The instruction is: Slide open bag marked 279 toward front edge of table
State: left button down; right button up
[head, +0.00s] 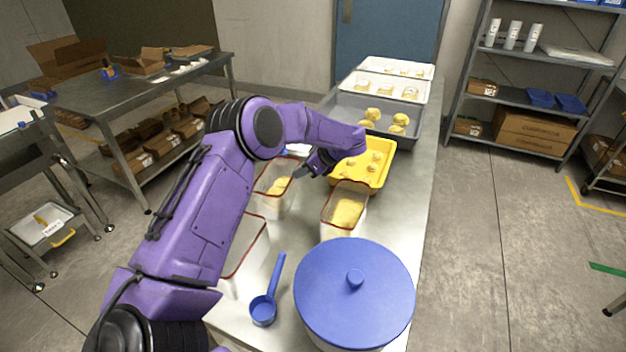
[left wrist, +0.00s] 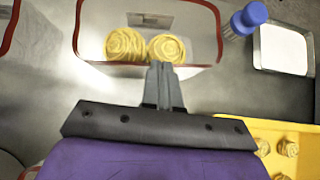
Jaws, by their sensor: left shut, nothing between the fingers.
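Several open clear bags with red rims stand on the steel table (head: 405,220). One bag (head: 268,203) with yellow pasta nests is just left of my left gripper (head: 298,173). A second bag (head: 340,222) with yellow contents is right of it, and a third bag (head: 252,262), partly behind my arm, looks empty. I cannot read the number 279 on any of them. In the left wrist view, my shut, empty left gripper (left wrist: 160,70) points at the near rim of a bag (left wrist: 195,22) holding two nests; I cannot tell if it touches. My right gripper is not in view.
A yellow tray (head: 383,184) holds small nests, with a grey tray (head: 405,134) and white trays behind it. A large blue-lidded pot (head: 345,300) and a blue scoop (head: 264,307) stand near the front. A strip along the table's right edge is clear.

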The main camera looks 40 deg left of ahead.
aim_at(266, 171)
pick_arm(q)
jog(key=s+a+b, duration=0.1)
jog(key=a, duration=0.1)
jog(key=s+a+b, duration=0.1)
jog(key=a, duration=0.2)
jog(key=a+b, duration=0.2)
jog(key=a, duration=0.1)
jog(key=shift+s+a+f, duration=0.1)
jog(key=shift+s+f, duration=0.3)
jog(key=shift+s+a+r, duration=0.15)
jog(key=shift+a+r, duration=0.05)
jog(key=shift+a, duration=0.3)
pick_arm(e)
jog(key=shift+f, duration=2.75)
pick_arm(q)
jog(key=shift+d, duration=0.1)
